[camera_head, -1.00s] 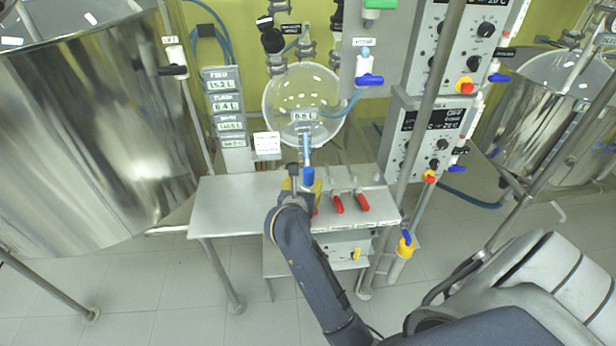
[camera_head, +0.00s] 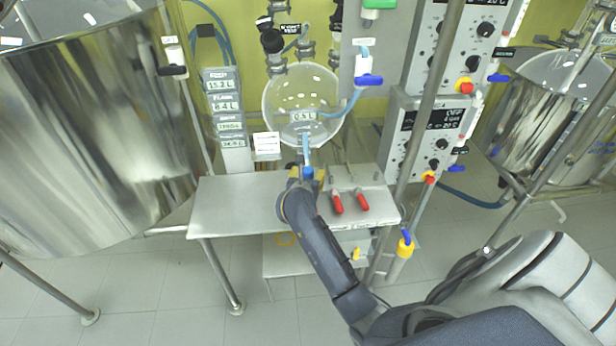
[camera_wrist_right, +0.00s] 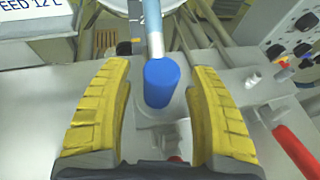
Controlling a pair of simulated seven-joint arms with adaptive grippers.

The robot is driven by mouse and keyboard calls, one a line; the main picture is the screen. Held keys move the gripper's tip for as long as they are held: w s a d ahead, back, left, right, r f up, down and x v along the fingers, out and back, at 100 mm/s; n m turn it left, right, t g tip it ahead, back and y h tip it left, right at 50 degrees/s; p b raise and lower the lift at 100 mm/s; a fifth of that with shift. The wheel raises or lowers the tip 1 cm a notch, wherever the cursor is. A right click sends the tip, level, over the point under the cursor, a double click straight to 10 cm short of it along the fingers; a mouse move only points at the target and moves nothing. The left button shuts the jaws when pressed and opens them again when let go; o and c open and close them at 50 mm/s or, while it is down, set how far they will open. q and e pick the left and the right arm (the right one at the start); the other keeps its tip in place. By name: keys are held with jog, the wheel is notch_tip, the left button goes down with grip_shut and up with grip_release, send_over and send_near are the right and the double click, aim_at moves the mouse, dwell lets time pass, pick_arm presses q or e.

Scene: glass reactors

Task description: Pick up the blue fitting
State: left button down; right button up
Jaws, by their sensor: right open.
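The blue fitting (camera_head: 308,173) is at the lower end of a light blue hose below the round glass vessel, at the back of the metal table. In the right wrist view the blue fitting (camera_wrist_right: 161,83) is upright, with a silver sleeve and the hose above it. My right gripper (camera_wrist_right: 160,105) is open, its yellow fingers on either side of the fitting with a gap at each side. In the head view my right gripper (camera_head: 306,180) is largely hidden behind my own wrist. My left gripper is not in view.
Red-handled valves (camera_head: 350,201) stand just right of the fitting; one red handle (camera_wrist_right: 297,150) is close beside the right finger. The glass vessel (camera_head: 303,100) hangs above. A control panel (camera_head: 428,138) stands to the right. The left of the metal table (camera_head: 235,208) is clear.

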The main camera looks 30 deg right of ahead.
jog(key=shift+w+d+f, duration=0.2)
jog(key=shift+w+d, duration=0.05)
grip_shut()
dwell(0.4)
